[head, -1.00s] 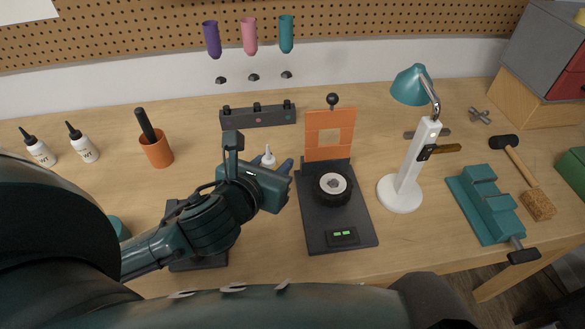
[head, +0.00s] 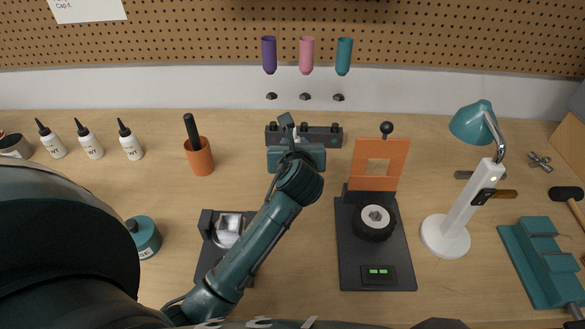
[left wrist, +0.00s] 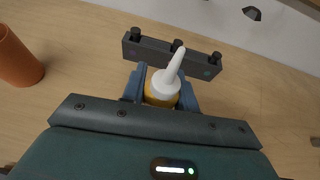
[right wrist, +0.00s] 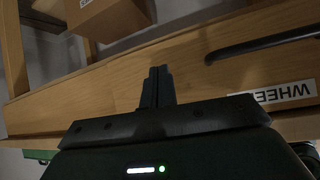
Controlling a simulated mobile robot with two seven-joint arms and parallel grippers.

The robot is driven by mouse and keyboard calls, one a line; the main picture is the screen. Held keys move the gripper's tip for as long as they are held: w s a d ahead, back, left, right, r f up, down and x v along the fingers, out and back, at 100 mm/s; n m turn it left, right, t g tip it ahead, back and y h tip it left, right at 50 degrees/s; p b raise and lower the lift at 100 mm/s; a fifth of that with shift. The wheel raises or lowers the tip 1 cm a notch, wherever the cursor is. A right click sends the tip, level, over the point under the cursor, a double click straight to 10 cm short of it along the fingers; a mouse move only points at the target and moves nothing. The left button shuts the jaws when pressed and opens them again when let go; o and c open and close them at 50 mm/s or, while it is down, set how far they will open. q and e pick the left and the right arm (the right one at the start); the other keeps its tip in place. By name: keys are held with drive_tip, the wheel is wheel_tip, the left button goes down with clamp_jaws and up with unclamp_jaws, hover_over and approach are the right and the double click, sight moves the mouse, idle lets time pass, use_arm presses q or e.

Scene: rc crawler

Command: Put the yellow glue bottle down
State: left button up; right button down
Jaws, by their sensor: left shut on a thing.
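The yellow glue bottle (left wrist: 160,95) shows in the left wrist view, with a white cap and long white nozzle and a yellow body below. My left gripper (head: 297,150) is shut on it; the blue fingers, also in the left wrist view (left wrist: 160,88), lie on both sides of its body. The bottle stands just in front of the dark rack (head: 330,135), nozzle pointing up. My right gripper (right wrist: 158,88) looks shut and empty in the right wrist view, in front of the wooden table edge.
Several white bottles (head: 90,140) and an orange cup (head: 200,158) stand left of the rack. A black stand with an orange frame (head: 395,165) and a wheel (head: 374,222) is at right, then a white lamp (head: 450,235). Bare table lies between cup and rack.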

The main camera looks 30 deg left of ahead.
use_arm(q)
drive_tip(key=shift+f, duration=0.95)
wheel_tip(320, 180, down, 3)
drive_tip(key=shift+f+b, duration=0.1)
drive_tip(key=shift+b, duration=0.25)
drive_tip(key=shift+f, duration=0.2)
use_arm(e)
drive_tip(key=shift+a, duration=0.15)
use_arm(q)
drive_tip(key=shift+f, duration=0.15)
drive_tip(key=o, duration=1)
drive_tip(key=shift+c, duration=0.2)
use_arm(e)
drive_tip(key=shift+w+r, duration=0.1)
drive_tip(key=shift+w, duration=0.2)
